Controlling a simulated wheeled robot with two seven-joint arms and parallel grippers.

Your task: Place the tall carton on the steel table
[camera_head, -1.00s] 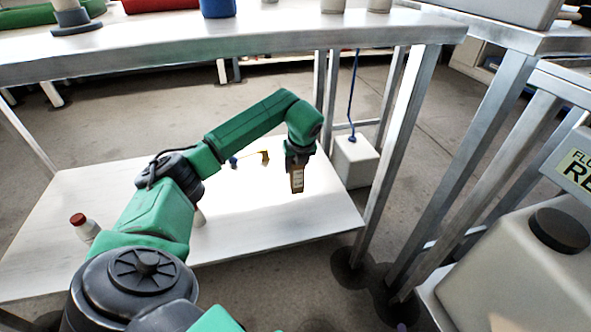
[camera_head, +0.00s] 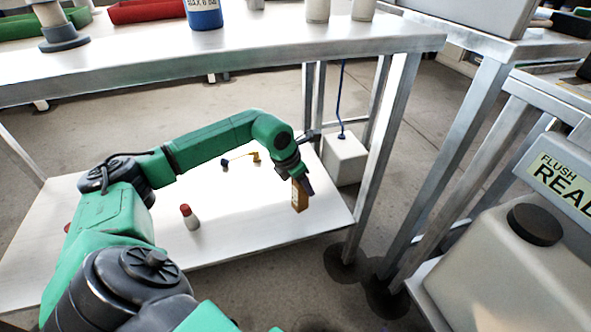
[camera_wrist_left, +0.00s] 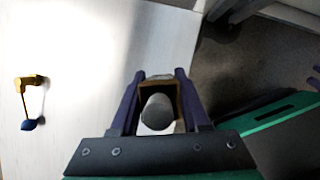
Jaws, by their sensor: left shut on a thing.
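The tall carton (camera_head: 299,195) is a narrow brown box with a pale label. My left gripper (camera_head: 303,183) is shut on its upper end, and the carton hangs nearly upright. It appears over the right end of the white lower shelf; whether it touches the shelf is unclear. In the left wrist view the carton (camera_wrist_left: 160,79) sits between the purple fingers (camera_wrist_left: 158,92), partly hidden by a grey round part. The steel table (camera_head: 270,48) stands behind, its top higher than the shelf. Purple tips (camera_wrist_left: 315,77) at that view's right edge may be my right gripper.
A red-capped white bottle (camera_head: 191,218) and a yellow-and-blue item (camera_head: 241,159) are on the lower shelf (camera_head: 250,228). A blue container (camera_head: 204,15) and pale cylinders (camera_head: 318,10) stand on the table. A metal leg (camera_head: 385,150) rises right of the gripper.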

